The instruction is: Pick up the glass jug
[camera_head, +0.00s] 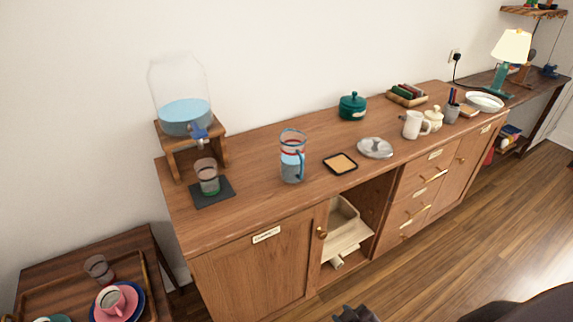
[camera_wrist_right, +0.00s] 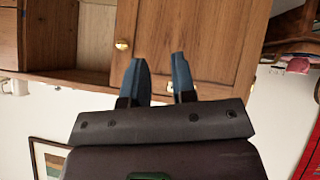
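The glass jug (camera_head: 292,158) stands upright on the wooden sideboard, left of centre in the head view. It is clear with red bands near the rim, blue liquid inside and a blue handle on its right side. My right gripper (camera_head: 356,314) shows only partly at the bottom edge of the head view, low in front of the cabinet and well away from the jug. In the right wrist view my right gripper (camera_wrist_right: 158,60) has two blue-grey fingers apart with nothing between them. The jug is not seen in that view. My left gripper is not in view.
Left of the jug are a drinking glass (camera_head: 207,178) on a dark mat and a dispenser (camera_head: 184,116) on a wooden stand. Right are a framed coaster (camera_head: 340,163), a silver lid (camera_head: 375,148) and a white mug (camera_head: 414,125). A green pot (camera_head: 352,106) stands behind.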

